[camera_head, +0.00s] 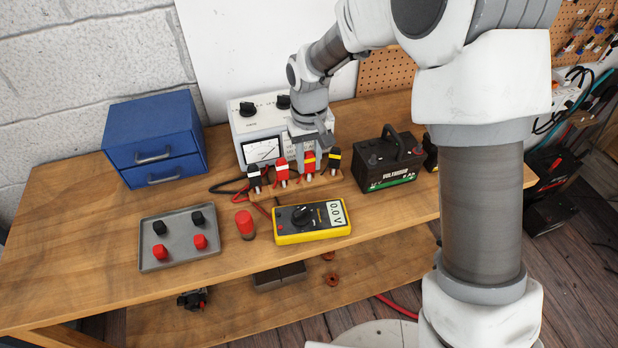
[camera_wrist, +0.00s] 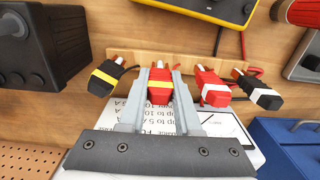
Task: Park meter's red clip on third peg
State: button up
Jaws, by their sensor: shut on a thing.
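My gripper (camera_wrist: 158,100) is shut on a red clip with a yellow band (camera_wrist: 160,86), its jaws on either side of it. In the head view this red clip (camera_head: 309,162) is third from the left in a row along a wooden peg strip (camera_head: 263,197). The strip (camera_wrist: 195,66) also shows in the wrist view. The clip's metal tip is at the strip; I cannot tell whether it sits on the peg. The yellow meter (camera_head: 285,240) lies in front, its display reading about 0.0 V.
Beside the held clip are a white-banded red clip (camera_head: 282,168), a white-banded black clip (camera_head: 254,175) and a yellow-banded black clip (camera_head: 333,160). A battery (camera_head: 385,165) stands right, a white instrument (camera_head: 238,127) behind, a grey tray (camera_head: 180,257) and blue drawers (camera_head: 150,130) left.

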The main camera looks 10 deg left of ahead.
jog(key=shift+f, duration=0.1)
jog(key=o, duration=1)
notch_tip(320, 180, up, 9)
jog(key=p, duration=0.6)
jog(key=shift+f, duration=0.25)
